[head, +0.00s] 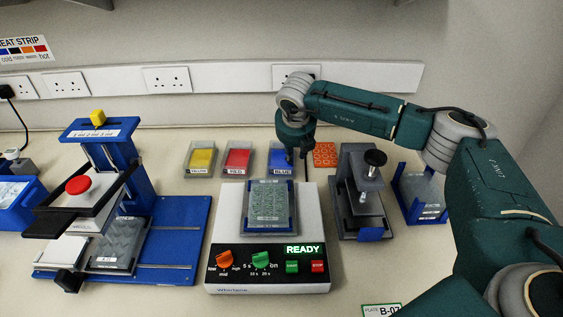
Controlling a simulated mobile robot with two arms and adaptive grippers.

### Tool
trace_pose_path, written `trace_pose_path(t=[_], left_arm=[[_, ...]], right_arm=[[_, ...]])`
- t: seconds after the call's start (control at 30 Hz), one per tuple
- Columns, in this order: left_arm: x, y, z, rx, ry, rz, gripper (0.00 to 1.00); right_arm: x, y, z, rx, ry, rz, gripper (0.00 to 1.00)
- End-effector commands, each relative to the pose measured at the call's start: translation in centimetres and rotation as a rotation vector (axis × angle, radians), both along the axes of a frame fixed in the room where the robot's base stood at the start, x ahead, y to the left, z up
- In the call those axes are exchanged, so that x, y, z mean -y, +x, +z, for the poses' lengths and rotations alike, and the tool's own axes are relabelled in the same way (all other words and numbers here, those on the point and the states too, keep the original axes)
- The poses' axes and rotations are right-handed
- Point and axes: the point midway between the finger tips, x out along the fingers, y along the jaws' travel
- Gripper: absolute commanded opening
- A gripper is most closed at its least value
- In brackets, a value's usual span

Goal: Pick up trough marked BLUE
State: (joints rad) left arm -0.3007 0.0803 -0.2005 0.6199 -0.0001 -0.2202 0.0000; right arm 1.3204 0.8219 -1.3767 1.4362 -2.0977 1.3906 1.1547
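The trough marked BLUE (280,170) stands on the bench behind the white shaker, with blue liquid inside and a label on its front. My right gripper (297,157) points down at the trough's right side. Its fingers hide part of the right wall, and I cannot tell whether they touch or grip it. My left gripper is not in view.
A yellow trough (200,158) and a red trough (237,160) stand to the left. An orange rack (325,154) is close to the right. The shaker (225,243) with a plate (270,204) is in front. A grey press (361,195) stands to the right, and a blue stand (180,240) to the left.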

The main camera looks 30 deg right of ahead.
Motion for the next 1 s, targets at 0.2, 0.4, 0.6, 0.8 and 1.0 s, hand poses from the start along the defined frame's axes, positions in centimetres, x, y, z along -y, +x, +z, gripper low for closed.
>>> trace_pose_path(t=[0.2,0.4,0.6,0.8,1.0], left_arm=[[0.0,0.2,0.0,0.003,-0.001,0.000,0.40],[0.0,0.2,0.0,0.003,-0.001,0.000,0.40],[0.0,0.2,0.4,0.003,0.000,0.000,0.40],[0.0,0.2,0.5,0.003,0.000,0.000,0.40],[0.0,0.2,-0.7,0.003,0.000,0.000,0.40]], right_arm=[[0.0,0.0,0.0,0.000,0.000,0.000,0.00],[0.0,0.0,0.1,0.002,0.001,-0.001,0.00],[0.0,0.1,0.4,0.002,0.001,-0.001,0.00],[0.0,0.2,1.5,0.005,0.002,0.000,0.00],[-0.1,0.2,5.8,0.008,0.002,0.000,0.00]])
